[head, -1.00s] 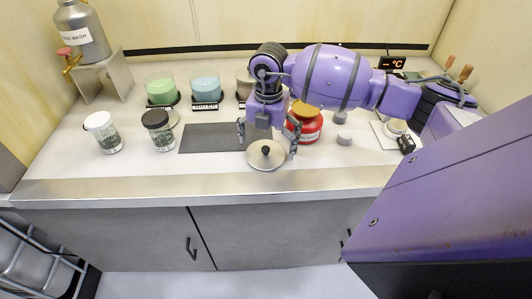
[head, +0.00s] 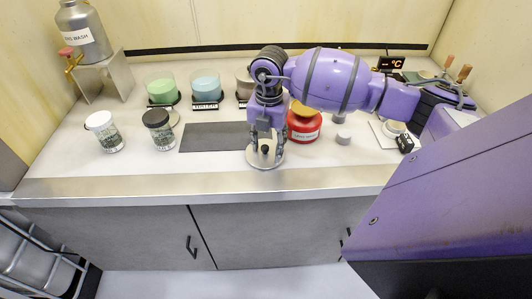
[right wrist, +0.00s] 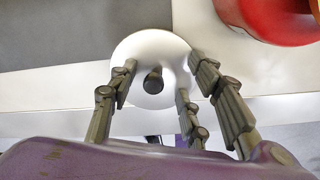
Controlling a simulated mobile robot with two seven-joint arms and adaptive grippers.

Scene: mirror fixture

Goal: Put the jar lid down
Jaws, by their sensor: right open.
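The jar lid (head: 265,163) is a pale round disc with a black knob. In the head view it appears to lie flat on the counter by the front right corner of the dark mat, near the front edge. In the right wrist view the lid (right wrist: 135,48) shows whole, its knob in the middle. My right gripper (head: 265,154) is above it, pointing down. Its fingers are partly spread on either side of the knob, with a gap to the knob in the wrist view (right wrist: 157,82). My left gripper is not in view.
A red jar (head: 304,124) stands close to the right of my right gripper. The dark mat (head: 212,137) is bare. Two speckled jars, one white-topped (head: 104,131) and one black-topped (head: 160,129), stand left. Coloured cups (head: 205,89) line the back.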

